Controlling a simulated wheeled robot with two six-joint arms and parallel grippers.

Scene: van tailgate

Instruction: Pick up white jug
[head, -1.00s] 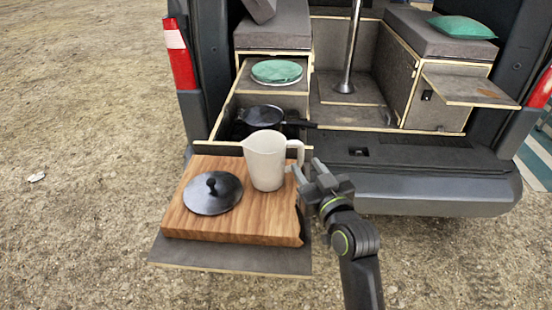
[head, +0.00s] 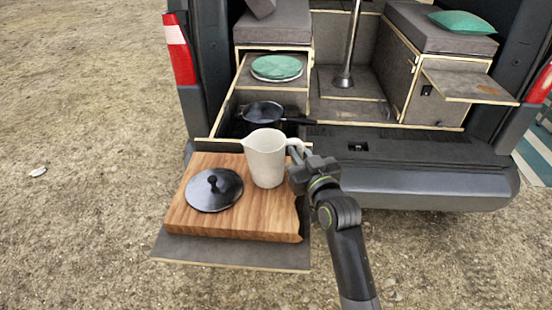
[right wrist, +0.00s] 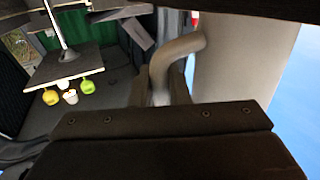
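The white jug (head: 265,160) stands upright at the right back of a wooden board (head: 240,222), its handle (head: 294,145) pointing right. My right gripper (head: 295,160) is at the handle side of the jug. In the right wrist view the jug (right wrist: 240,70) fills the right part, and its curved handle (right wrist: 172,58) runs down between the two dark fingers of the gripper (right wrist: 162,92). The fingers look open around the handle; the handle's lower end is hidden. My left gripper is not in view.
A black lid (head: 214,192) lies on the board left of the jug. The board rests on a pulled-out grey shelf (head: 230,250). Behind it, a dark pot (head: 263,112) sits in the drawer below green plates (head: 277,67). The van's bumper (head: 430,188) is to the right.

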